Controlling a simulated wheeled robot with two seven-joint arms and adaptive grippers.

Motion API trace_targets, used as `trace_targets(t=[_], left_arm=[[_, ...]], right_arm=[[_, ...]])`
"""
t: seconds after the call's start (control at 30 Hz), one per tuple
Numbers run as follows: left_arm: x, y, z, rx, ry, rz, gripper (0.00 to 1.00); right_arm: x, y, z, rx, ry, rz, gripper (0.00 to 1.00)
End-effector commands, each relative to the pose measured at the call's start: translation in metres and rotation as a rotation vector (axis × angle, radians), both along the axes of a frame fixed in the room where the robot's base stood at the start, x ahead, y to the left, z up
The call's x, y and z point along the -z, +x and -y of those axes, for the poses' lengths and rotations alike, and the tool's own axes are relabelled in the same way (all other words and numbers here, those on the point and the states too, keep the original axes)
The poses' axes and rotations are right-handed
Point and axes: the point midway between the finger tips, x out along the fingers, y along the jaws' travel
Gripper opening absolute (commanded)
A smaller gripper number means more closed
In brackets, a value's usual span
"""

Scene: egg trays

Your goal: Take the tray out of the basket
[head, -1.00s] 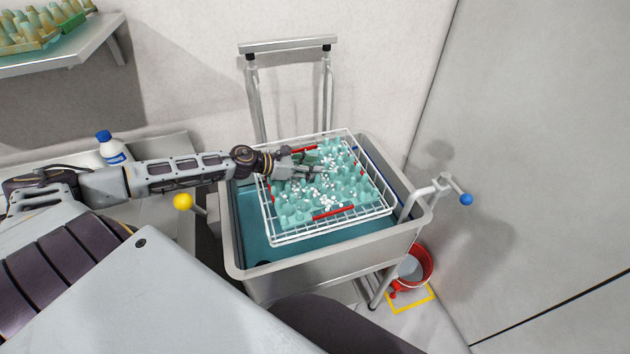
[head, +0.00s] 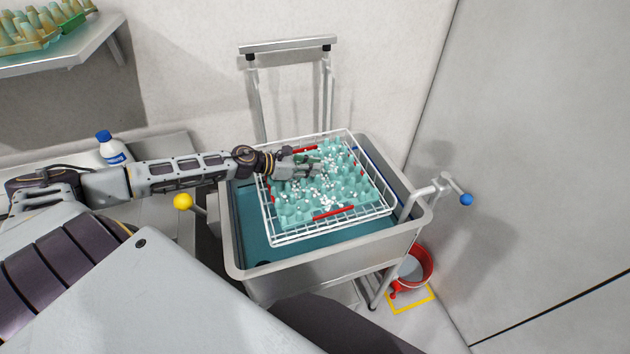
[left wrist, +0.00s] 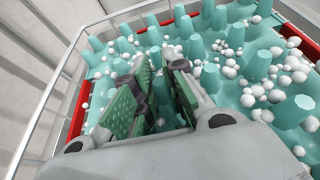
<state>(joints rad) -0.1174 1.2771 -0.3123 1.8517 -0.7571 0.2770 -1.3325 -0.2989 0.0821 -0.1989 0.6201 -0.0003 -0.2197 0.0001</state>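The teal tray (head: 289,214) with pegs and red edge strips lies inside the white wire basket (head: 272,229), covered with many small white balls. In the left wrist view the tray (left wrist: 262,66) fills the area ahead of the fingers. My left gripper (head: 318,163) is low over the far left part of the tray, among the pegs. Its green-padded fingers (left wrist: 160,82) are apart with a narrow gap, and a teal peg shows between or just behind them. I cannot tell whether they touch it. My right gripper is not in view.
The basket sits in a steel trolley basin (head: 232,262) with a teal floor. A white bottle (head: 111,148) stands on the left counter. A shelf (head: 70,52) with another tray is at the upper left. A red bucket (head: 424,262) is on the floor at right.

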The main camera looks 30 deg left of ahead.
Motion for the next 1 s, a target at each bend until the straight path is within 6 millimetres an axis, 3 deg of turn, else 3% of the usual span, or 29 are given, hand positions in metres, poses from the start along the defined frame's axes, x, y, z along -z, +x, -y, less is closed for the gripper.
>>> trace_targets(t=[0.57,1.0], left_arm=[[-0.005,0.0,-0.001,0.001,0.002,0.0,0.0],[-0.047,0.0,-0.001,0.001,0.003,0.0,0.0]], right_arm=[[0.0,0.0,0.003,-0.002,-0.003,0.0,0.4],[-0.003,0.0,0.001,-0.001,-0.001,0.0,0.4]])
